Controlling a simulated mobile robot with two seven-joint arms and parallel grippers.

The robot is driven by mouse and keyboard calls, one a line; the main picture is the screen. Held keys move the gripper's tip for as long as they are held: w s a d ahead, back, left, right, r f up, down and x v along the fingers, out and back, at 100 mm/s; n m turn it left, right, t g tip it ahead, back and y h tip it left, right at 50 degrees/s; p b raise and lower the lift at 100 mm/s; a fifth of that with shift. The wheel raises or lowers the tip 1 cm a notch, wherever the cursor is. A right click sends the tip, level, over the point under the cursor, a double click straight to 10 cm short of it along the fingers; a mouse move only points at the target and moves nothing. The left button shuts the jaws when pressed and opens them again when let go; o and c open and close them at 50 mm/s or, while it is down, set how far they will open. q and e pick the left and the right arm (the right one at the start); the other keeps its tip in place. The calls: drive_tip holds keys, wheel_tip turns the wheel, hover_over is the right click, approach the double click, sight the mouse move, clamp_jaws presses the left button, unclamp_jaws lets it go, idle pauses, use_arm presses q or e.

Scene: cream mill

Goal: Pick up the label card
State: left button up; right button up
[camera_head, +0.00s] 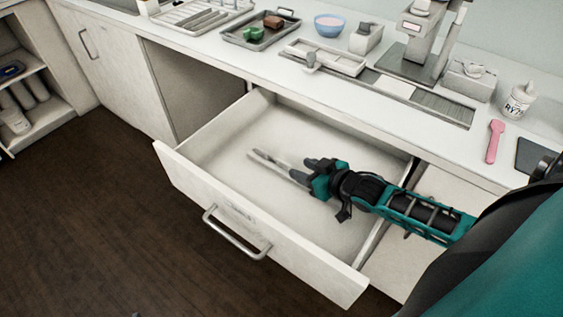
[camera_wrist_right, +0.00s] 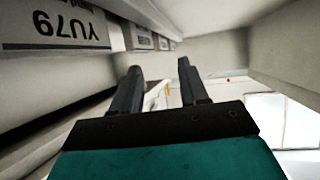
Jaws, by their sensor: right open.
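My right gripper (camera_head: 306,169) reaches into the open drawer (camera_head: 230,150), with its fingers apart and pointing left. A thin, pale, two-pronged item (camera_head: 268,161) shows just beyond the fingertips in the drawer; I cannot tell what it is. In the right wrist view the two dark fingers (camera_wrist_right: 158,75) are spread, with nothing clearly held between them. A pale panel with dark print reading like YU79 (camera_wrist_right: 57,27) is at the upper left there, off to the side of the fingers. I cannot tell whether it is the label card.
The drawer front with its handle (camera_head: 236,238) stands out over the dark floor (camera_head: 90,230). Above is the counter with a tray (camera_head: 232,37), a blue bowl (camera_head: 330,25), a machine (camera_head: 424,45), a white bottle (camera_head: 518,100) and a pink spoon (camera_head: 494,142).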

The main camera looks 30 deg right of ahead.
sight(290, 166)
drive_tip(key=shift+b+x, duration=0.5)
drive_tip(key=shift+x, duration=2.4)
drive_tip(key=shift+a+r, duration=0.1)
drive_tip(key=shift+c, duration=0.3)
clamp_jaws()
